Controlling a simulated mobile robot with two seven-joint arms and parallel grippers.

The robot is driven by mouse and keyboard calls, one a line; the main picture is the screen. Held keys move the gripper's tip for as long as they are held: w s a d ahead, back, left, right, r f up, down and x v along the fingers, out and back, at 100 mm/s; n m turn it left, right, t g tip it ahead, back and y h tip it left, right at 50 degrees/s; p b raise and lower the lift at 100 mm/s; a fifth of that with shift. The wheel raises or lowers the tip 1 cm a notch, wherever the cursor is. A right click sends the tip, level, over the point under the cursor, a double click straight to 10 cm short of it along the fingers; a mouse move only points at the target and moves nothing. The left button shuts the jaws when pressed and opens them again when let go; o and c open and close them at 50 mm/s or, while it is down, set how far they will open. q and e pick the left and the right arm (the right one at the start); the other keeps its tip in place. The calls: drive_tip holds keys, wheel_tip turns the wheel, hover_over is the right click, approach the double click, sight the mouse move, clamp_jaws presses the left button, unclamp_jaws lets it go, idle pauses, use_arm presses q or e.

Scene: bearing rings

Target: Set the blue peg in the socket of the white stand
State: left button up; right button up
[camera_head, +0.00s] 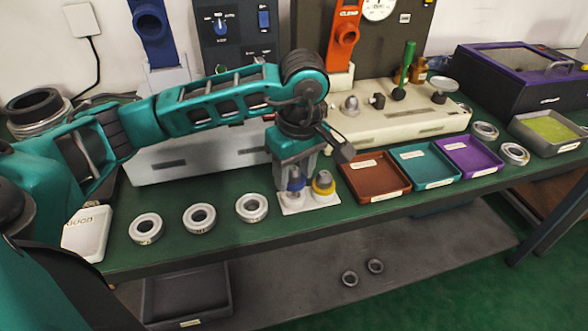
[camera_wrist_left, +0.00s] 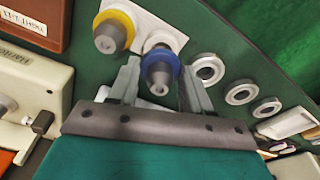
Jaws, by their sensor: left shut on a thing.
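The blue peg (camera_head: 296,184), with a grey tip, is between the fingers of my left gripper (camera_head: 294,180). My right gripper is out of view.
Several bearing rings, such as one close by (camera_head: 251,208), lie left of the stand. A brown tray (camera_head: 376,191), a teal tray (camera_head: 426,181) and a purple tray (camera_head: 468,171) are to the right. A cream fixture (camera_head: 400,128) stands behind. The bench's front edge is close.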

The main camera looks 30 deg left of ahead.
use_arm(q)
drive_tip(key=shift+f+b, duration=1.2)
drive_tip(key=shift+f, duration=0.2)
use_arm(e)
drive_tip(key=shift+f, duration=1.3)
use_arm(q)
drive_tip(key=o, duration=1.3)
drive_tip(key=shift+o, duration=0.2)
drive_tip(key=shift+d, duration=0.1)
drive_tip(key=shift+r, duration=0.85)
wheel_tip(320, 180, up, 11)
drive_tip(key=d+p, duration=0.1)
drive_tip(key=p, duration=0.1)
drive_tip(key=shift+s+p, duration=0.35)
drive_tip(key=shift+p, duration=0.05)
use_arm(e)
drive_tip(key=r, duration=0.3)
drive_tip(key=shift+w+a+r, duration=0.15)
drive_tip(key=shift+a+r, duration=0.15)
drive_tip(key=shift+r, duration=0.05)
